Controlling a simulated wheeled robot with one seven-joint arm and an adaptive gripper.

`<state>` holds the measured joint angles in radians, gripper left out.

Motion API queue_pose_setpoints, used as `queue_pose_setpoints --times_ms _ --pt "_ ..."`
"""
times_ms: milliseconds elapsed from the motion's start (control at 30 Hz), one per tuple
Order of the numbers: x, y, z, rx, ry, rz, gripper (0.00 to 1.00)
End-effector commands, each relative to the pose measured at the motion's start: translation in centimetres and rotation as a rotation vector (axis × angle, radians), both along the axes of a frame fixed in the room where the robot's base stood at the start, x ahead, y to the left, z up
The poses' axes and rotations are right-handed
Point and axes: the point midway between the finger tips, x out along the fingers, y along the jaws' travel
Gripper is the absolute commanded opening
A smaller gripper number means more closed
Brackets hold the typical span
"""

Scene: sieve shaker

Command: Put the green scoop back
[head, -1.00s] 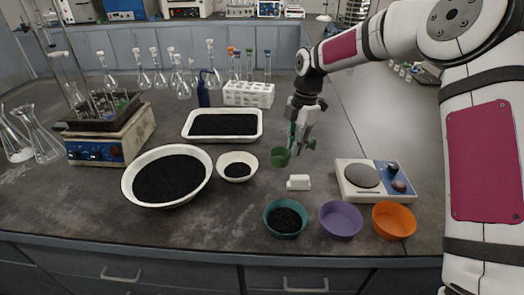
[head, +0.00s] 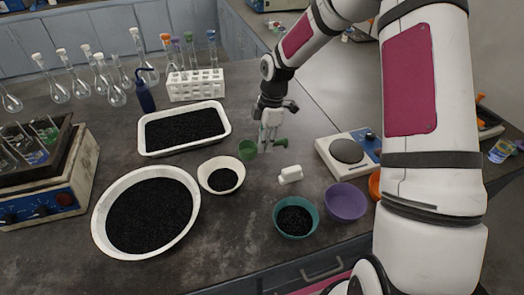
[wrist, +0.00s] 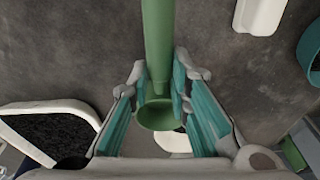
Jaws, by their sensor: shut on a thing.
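The scoop looks held above the bench, between the small white bowl (head: 221,175) and a small white block (head: 290,174). I cannot tell whether the cup holds anything.
A large white basin (head: 104,236) and a white tray (head: 141,151) of black grains stand left. The teal bowl (head: 279,222) with grains, purple bowl (head: 346,203) and a hotplate scale (head: 345,151) stand right. A tube rack (head: 195,90) is behind.

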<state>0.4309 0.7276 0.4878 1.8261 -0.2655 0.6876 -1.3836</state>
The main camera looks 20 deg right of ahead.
Motion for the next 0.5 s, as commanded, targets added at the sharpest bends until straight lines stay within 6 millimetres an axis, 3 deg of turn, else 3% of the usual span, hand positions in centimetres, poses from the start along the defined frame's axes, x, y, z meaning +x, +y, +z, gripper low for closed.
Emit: queue_pose_setpoints --times_ms 333,500 --pt "-0.1 0.0 -3.6 0.0 0.002 0.001 0.0" --pt "0.0 0.0 -4.0 -0.001 -0.001 0.002 0.0"
